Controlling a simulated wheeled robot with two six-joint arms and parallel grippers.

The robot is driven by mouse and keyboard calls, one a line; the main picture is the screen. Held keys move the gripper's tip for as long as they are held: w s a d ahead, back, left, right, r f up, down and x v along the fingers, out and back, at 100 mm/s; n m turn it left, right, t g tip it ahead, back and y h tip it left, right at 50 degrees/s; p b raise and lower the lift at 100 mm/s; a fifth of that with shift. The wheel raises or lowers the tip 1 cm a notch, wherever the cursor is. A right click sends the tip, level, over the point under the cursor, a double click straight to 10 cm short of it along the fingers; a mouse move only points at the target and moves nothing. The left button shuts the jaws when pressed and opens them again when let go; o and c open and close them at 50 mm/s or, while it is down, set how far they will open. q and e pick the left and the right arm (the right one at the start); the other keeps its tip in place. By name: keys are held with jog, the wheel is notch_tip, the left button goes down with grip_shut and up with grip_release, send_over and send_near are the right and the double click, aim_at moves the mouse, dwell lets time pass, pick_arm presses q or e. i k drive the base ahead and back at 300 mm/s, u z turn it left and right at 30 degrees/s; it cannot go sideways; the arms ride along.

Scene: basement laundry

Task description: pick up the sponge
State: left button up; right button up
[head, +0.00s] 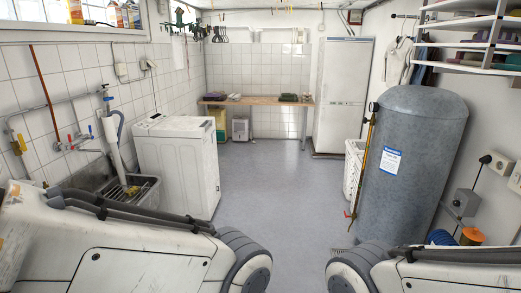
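I cannot make out a sponge for certain. A small yellowish patch (133,190) shows inside the grey utility sink (150,206) at the left, too small to identify. My two arms fill the bottom left and bottom right corners of the head view. Neither gripper shows in the picture.
A white washing machine (178,165) stands right of the sink. A wooden bench (256,102) with small items is at the back wall. A tall white fridge (342,95) and a large grey tank (410,165) stand at the right. The grey floor (275,190) between is clear.

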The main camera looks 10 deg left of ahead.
aim_at(135, 190)
jog(key=u, duration=0.05)
jog(key=i, duration=1.95)
jog(key=u, duration=0.7)
jog(key=i, duration=1.95)
jog(key=u, duration=0.95)
jog(key=i, duration=0.85)
jog(key=u, duration=0.25)
